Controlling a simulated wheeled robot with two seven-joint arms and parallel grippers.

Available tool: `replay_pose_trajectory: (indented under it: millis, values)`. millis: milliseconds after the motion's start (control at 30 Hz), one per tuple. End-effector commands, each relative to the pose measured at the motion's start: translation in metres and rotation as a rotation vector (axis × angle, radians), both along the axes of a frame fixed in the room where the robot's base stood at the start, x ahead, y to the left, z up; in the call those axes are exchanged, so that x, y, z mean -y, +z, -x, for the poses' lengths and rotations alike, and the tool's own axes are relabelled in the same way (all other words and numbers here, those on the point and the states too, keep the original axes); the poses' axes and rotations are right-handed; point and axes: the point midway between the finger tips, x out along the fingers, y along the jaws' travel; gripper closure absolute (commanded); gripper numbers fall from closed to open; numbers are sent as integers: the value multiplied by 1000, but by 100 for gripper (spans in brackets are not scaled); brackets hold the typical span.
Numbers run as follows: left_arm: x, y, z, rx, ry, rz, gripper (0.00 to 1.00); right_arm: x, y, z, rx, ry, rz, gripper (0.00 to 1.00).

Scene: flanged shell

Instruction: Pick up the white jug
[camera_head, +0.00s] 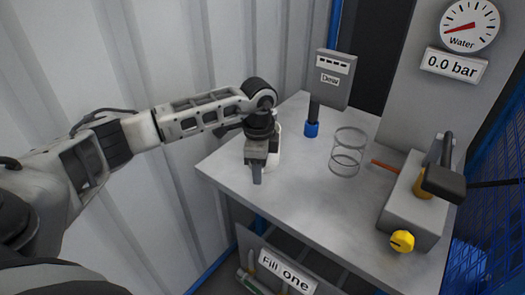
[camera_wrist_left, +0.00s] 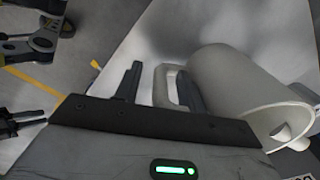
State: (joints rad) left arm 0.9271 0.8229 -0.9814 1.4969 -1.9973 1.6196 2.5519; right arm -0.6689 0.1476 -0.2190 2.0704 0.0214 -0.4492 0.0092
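The white jug (camera_wrist_left: 232,82) stands on the grey tabletop, with its open mouth toward the lower right in the left wrist view. In the head view only a pale edge of the jug (camera_head: 275,153) shows behind my left gripper (camera_head: 257,176). In the wrist view the left gripper (camera_wrist_left: 160,85) has its two dark fingers apart. The jug's handle (camera_wrist_left: 163,84) shows at the gap between them, close to the right finger. I cannot tell if they touch. My right gripper is not in the head view; dark prongs at the wrist view's left edge may be part of it.
A grey dispenser box (camera_head: 334,78) on a post with a blue foot stands behind the jug. A wire ring holder (camera_head: 347,152) is at mid-table. A grey block (camera_head: 411,210) with a yellow knob and black lever stands at right. The front middle of the table is clear.

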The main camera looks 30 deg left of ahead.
Motion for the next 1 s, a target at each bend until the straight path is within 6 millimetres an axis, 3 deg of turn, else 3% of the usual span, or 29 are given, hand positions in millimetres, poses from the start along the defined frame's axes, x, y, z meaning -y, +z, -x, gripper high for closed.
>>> replay_pose_trajectory:
  millis: [133, 267, 300, 767, 1000]
  values:
    - [0, 0, 0, 0, 0, 0, 60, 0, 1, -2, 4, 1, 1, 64]
    - [0, 0, 0, 0, 0, 0, 96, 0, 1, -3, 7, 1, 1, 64]
    - [0, 0, 0, 0, 0, 0, 100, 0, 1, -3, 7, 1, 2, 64]
    - [0, 4, -1, 5, 0, 1, 100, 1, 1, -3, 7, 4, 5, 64]
    - [0, 15, -2, 6, 0, 1, 100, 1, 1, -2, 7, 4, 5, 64]
